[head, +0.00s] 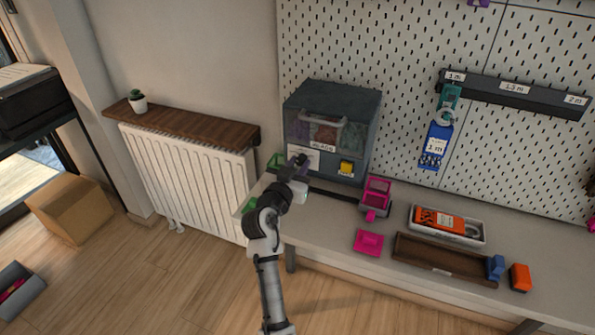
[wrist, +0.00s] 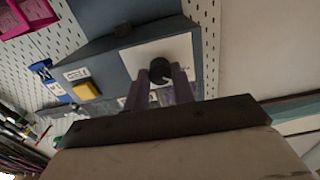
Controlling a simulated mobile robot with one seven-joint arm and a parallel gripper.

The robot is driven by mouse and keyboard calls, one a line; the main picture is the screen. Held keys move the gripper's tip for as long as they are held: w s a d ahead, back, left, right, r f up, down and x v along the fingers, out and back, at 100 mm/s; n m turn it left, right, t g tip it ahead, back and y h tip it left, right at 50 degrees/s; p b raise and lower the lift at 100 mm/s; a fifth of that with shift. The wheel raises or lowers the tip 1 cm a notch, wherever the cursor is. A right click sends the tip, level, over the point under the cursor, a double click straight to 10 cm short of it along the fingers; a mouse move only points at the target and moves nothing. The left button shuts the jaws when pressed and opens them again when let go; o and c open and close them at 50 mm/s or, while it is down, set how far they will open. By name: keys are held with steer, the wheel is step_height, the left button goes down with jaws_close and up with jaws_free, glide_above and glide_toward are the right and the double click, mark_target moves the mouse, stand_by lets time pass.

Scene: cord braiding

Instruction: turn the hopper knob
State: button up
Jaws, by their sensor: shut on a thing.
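The hopper (head: 363,110) is a dark grey box with a clear front window, standing at the back left of the bench against the pegboard. Its black round knob (wrist: 159,66) sits on a white plate (wrist: 190,46) on the hopper's front. My gripper (wrist: 160,77) has its two purple fingers on either side of the knob and is shut on it. In the head view my gripper (head: 301,160) is at the hopper's lower left front and hides the knob. A yellow button (head: 346,168) is right of the knob; it also shows in the wrist view (wrist: 87,90).
A magenta device (head: 377,194) stands right of the hopper, with a magenta block (head: 368,243) in front. A tray with an orange item (head: 440,220) and a brown trough (head: 440,264) lie further right. Green parts (head: 275,161) are close left of my gripper.

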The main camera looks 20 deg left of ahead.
steer(key=m+b, duration=0.1)
steer(key=b, duration=0.1)
steer(key=f+m+b, duration=0.1)
steer(key=b, duration=0.2)
steer(key=m+b, duration=0.3)
steer(key=b, duration=0.2)
steer(key=shift+r, duration=0.1)
steer(key=m+b, duration=0.2)
steer(key=b, duration=0.1)
steer(key=shift+m+b, duration=0.3)
steer(key=shift+m, duration=0.1)
steer(key=m+b, duration=0.2)
steer(key=b, duration=0.1)
steer(key=shift+r+m+b, duration=0.3)
steer(key=shift+m, duration=0.1)
steer(key=shift+r, duration=0.1)
steer(key=o, duration=1)
steer(key=shift+s, duration=0.15)
steer(key=s+b, duration=0.1)
steer(key=s, duration=1.2)
steer(key=shift+s+a+b, duration=0.2)
steer(key=shift+s+b, duration=0.1)
steer(key=shift+b, duration=0.05)
